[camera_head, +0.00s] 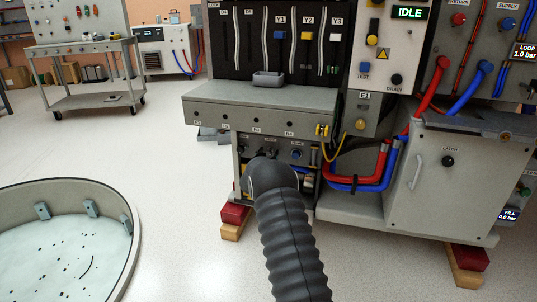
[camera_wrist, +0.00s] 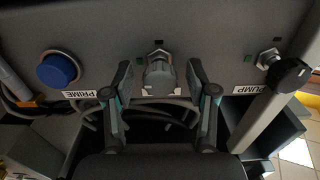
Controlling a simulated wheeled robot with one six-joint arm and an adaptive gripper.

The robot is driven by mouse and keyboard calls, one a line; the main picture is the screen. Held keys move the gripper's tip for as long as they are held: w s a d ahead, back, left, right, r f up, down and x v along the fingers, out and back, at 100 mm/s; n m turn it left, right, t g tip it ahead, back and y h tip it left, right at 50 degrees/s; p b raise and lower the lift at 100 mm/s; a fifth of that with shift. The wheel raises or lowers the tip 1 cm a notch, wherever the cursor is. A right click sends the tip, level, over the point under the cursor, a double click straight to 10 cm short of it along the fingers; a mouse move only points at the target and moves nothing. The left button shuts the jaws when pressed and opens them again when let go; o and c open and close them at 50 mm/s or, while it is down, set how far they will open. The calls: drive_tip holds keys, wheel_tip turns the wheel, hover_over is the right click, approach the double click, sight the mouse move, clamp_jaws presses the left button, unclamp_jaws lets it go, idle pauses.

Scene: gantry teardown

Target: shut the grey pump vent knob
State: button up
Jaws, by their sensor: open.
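The grey knob (camera_wrist: 159,76) sticks out of a dark panel at the middle of the wrist view, on a silvery stem. Its pointer direction is hard to make out. My gripper (camera_wrist: 161,84) is open, with one finger to each side of the knob. A gap shows on both sides, and neither finger is seen touching it. A pale label below the knob is mostly hidden. In the head view my arm's dark end covers the grey knob and most of my gripper.
In the wrist view, a blue knob (camera_wrist: 58,70) marked PRIME is at left and a black knob (camera_wrist: 289,72) by an upside-down PUMP label is at right. Dark cables hang below my fingers. In the head view, red hoses (camera_head: 375,172) curve right of my arm.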

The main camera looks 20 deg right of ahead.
clamp_jaws()
drive_tip(key=shift+f+b, duration=0.1)
drive_tip(key=shift+b, duration=0.4)
drive_tip(key=m+b, duration=0.3)
drive_tip(key=shift+f+b, duration=0.15)
drive_tip(key=shift+b, duration=0.2)
drive_tip(key=m+b, duration=0.2)
drive_tip(key=m, duration=0.1)
drive_tip(key=shift+s+d+m, duration=0.1)
drive_tip(key=shift+m, duration=0.2)
drive_tip(key=m, duration=0.5)
drive_tip(key=shift+r+b, duration=0.25)
drive_tip(key=shift+b, duration=0.05)
drive_tip(key=m, duration=0.6)
drive_tip(key=shift+d+f, duration=0.1)
drive_tip(key=shift+m, duration=0.3)
